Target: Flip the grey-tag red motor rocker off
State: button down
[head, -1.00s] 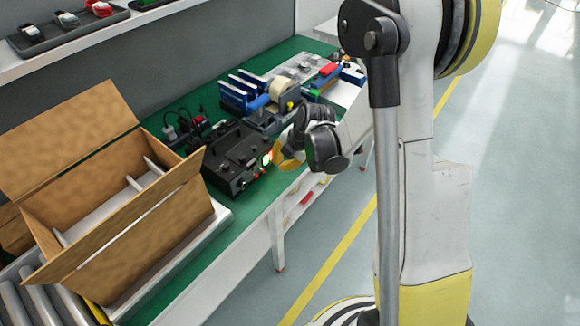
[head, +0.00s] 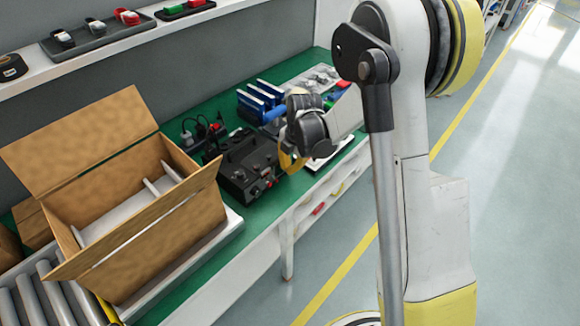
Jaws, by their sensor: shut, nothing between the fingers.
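A black device (head: 245,168) with knobs and fittings on top stands on the green bench top. Small red parts (head: 268,183) show on its front panel, too small to tell which is the motor rocker or whether a grey tag marks it. My gripper (head: 292,163) is at the right end of the device, by the upper part of its front panel. It is shut and empty. Its fingertips are small in view and I cannot tell whether they touch the panel. My gripper and wrist hide part of the panel's right end.
An open cardboard box (head: 150,235) stands left of the device, beside a roller conveyor (head: 40,295). Blue holders (head: 262,98) and dark plugs with cables (head: 200,130) are behind. A shelf (head: 150,28) with trays runs above.

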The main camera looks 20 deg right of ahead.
jog(key=shift+a, duration=0.1)
jog(key=shift+p+v, duration=0.5)
jog(key=shift+v, duration=0.3)
jog(key=shift+w+a, duration=0.1)
